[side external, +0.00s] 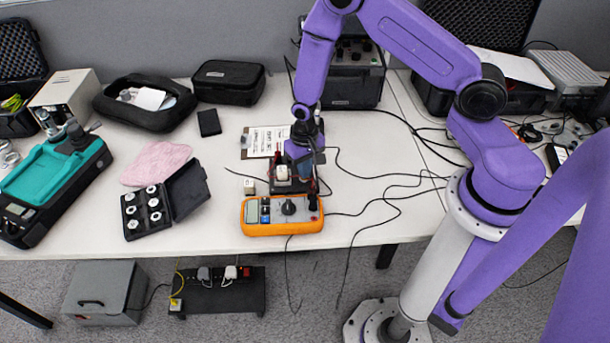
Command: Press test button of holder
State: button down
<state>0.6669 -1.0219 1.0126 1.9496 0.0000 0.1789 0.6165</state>
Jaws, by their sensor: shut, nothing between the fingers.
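An orange-cased unit (281,229) with a grey panel, a display, a dark round knob and small buttons lies near the table's front edge. Just behind it stands a small dark fixture (282,187) with a white and red top; it may be the holder, but I cannot tell for sure. No test button can be made out at this size. My gripper (314,189) points down over the right part of this fixture, near the back right edge of the orange unit. It is shut and empty. Whether its tips touch anything is not clear.
A clipboard (260,141) lies behind my gripper. A small white block (249,186) is left of the fixture. An open black case (148,211) of white pieces stands further left, near a pink cloth (156,162). Cables cross the otherwise clear table (375,160) to the right.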

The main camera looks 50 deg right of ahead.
jog(key=shift+f, duration=0.2)
jog(key=shift+r, duration=3.55)
